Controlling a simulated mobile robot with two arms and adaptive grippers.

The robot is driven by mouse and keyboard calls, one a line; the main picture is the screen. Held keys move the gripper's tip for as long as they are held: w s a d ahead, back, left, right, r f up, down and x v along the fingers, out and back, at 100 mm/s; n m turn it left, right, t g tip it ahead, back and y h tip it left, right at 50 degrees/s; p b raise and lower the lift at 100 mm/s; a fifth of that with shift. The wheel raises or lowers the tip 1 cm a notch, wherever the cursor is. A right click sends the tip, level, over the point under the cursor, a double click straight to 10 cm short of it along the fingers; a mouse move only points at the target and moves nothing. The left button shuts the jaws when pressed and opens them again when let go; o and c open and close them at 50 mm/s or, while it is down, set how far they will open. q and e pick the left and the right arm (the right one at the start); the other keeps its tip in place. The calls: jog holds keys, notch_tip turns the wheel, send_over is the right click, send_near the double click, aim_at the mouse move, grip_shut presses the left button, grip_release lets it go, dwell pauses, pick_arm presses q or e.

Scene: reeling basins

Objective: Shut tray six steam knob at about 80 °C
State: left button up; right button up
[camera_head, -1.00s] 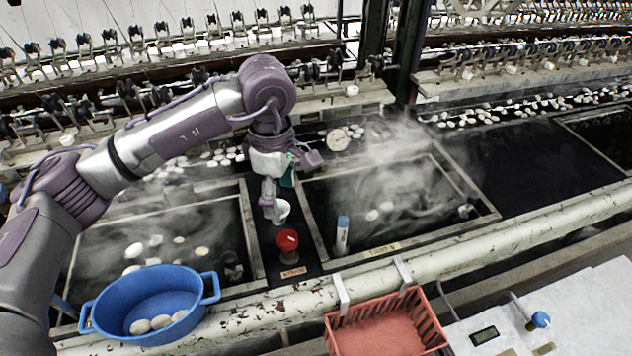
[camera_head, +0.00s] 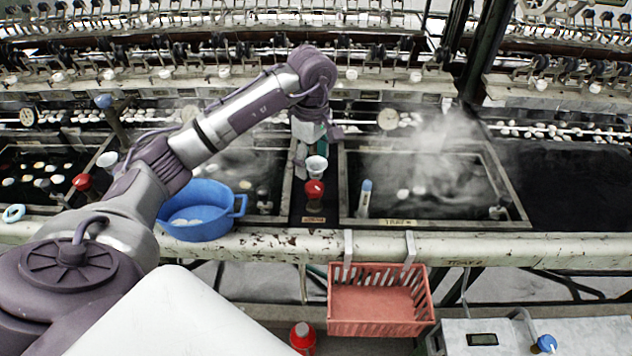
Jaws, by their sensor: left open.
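The steaming basin marked as a tray six (camera_head: 430,190) lies right of centre; its small label is on the front rim. A red steam knob (camera_head: 314,190) stands upright on the dark strip at the left of that basin. My left gripper (camera_head: 306,166) points down just behind the knob, open; I cannot tell whether it touches anything. A white cup-like piece (camera_head: 316,165) shows beside its fingers. A blue-topped thermometer (camera_head: 365,197) stands at the basin's front left corner. Its reading is too small to read. My right gripper is out of view.
A blue bowl (camera_head: 205,230) with cocoons sits on the front rim, under my left arm. A red basket (camera_head: 378,328) hangs from the front rail. Another red knob (camera_head: 82,182) stands at far left. A digital meter (camera_head: 482,339) lies at bottom right. Steam blurs the basin.

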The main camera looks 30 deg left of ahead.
aim_at(314, 185)
pick_arm(q)
jog(key=f, duration=0.4)
jog(key=f+p, duration=0.1)
jog(key=f, duration=0.1)
jog(key=shift+s+d, duration=0.1)
jog(key=shift+d, duration=0.25)
jog(key=shift+a+f, duration=0.1)
jog(key=shift+f, duration=0.55)
jog(key=c, duration=1.1)
jog(key=shift+f, duration=0.1)
jog(key=shift+c, duration=0.2)
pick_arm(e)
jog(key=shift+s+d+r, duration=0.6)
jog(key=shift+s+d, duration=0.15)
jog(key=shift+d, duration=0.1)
